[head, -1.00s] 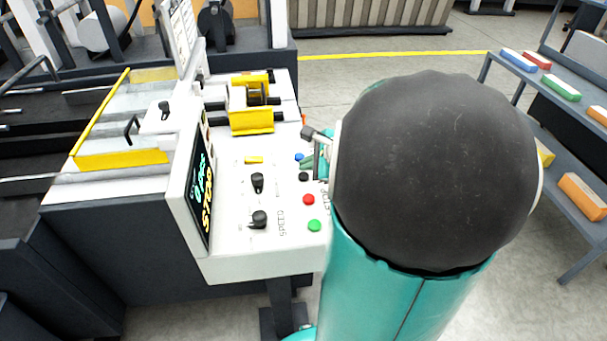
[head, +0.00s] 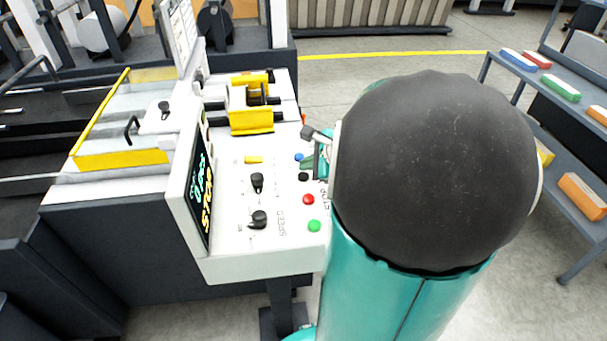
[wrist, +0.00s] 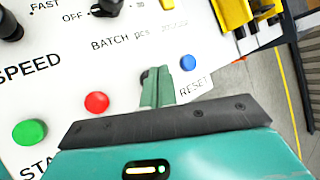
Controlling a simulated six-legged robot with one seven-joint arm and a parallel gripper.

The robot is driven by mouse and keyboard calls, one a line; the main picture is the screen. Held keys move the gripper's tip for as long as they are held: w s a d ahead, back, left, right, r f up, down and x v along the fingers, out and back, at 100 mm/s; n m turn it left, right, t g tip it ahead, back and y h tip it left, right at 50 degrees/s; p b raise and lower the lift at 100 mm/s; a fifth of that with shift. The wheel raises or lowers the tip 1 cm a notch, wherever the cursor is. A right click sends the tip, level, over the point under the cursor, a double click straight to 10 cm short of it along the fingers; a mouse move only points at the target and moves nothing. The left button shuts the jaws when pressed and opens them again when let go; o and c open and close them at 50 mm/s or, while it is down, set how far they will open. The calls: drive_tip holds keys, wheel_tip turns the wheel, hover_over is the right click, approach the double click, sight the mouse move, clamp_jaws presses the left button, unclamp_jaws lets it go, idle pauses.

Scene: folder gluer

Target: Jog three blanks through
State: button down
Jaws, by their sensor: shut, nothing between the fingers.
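The white control panel (head: 285,255) shows in the head view with a green button (head: 314,226), a red button (head: 308,199), a black button (head: 303,176) and a blue button (head: 298,157). My gripper (wrist: 158,76) is shut and empty, its green fingertips pointing at the panel between the red and blue buttons. In the wrist view the black button (wrist: 144,75) is mostly hidden by the fingertips; I cannot tell whether they touch it. The display (head: 202,195) reads STOP in yellow. No blanks can be made out.
Two black knobs (head: 259,219) and a yellow switch (head: 254,160) sit left of the buttons. A yellow bracket (head: 252,121) stands behind the panel. A shelf rack (head: 572,185) with coloured boxes stands at right. My arm covers much of the middle.

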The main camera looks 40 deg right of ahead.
sight(308, 177)
idle(0.7)
drive_tip(key=shift+f, duration=0.4)
drive_tip(key=shift+f, duration=0.5)
idle(0.5)
drive_tip(key=shift+r, duration=0.9)
drive_tip(key=shift+r, duration=2.5)
idle(0.7)
